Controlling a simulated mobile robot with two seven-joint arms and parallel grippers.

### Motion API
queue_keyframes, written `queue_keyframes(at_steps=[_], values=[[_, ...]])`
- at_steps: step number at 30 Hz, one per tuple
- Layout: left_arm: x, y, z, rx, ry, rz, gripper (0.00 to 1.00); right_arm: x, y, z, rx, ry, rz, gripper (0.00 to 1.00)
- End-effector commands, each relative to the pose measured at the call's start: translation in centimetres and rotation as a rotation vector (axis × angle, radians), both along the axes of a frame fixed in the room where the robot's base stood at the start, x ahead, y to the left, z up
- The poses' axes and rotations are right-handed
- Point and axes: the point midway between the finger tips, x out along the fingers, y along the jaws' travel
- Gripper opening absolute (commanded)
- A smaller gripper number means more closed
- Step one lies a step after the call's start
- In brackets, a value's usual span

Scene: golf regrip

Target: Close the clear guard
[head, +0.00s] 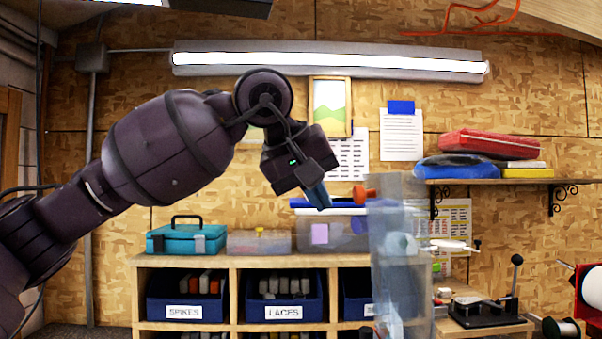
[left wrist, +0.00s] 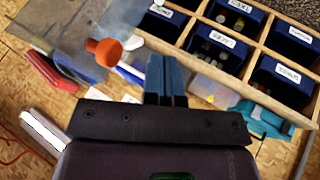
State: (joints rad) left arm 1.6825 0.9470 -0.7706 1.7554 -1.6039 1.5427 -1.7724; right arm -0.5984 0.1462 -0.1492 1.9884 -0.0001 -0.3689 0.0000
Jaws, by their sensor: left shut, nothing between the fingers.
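The clear guard (head: 385,250) is a see-through upright panel right of centre in the head view, with an orange knob (head: 363,194) at its upper left. In the left wrist view the orange knob (left wrist: 104,52) is left of the fingers, and part of the clear guard (left wrist: 122,14) shows at the top. My left gripper (head: 319,198) points down, just left of the knob in the head view. Its blue fingers (left wrist: 166,78) are shut and empty, apart from the knob. My right gripper is in neither view.
A wooden cubby shelf (head: 232,262) with labelled blue bins stands behind, with a teal toolbox (head: 187,238) and clear boxes on top. A black lever press (head: 487,308) is at the right. A wall shelf (head: 490,182) holds a red case (head: 489,144).

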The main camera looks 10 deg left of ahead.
Motion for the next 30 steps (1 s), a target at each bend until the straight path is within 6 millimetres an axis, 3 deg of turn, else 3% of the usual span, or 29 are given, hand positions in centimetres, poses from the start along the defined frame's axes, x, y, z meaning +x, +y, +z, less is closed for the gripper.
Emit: queue_keyframes(at_steps=[7,23,30], values=[[0.5,-2.5,0.8,-0.001,-0.004,-0.002,0.0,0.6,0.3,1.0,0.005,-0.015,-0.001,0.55],[0.7,-3.0,0.8,0.003,-0.002,-0.001,0.0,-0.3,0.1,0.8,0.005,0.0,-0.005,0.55],[0.9,-4.2,1.6,0.057,0.011,-0.002,0.0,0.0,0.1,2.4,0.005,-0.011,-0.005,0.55]])
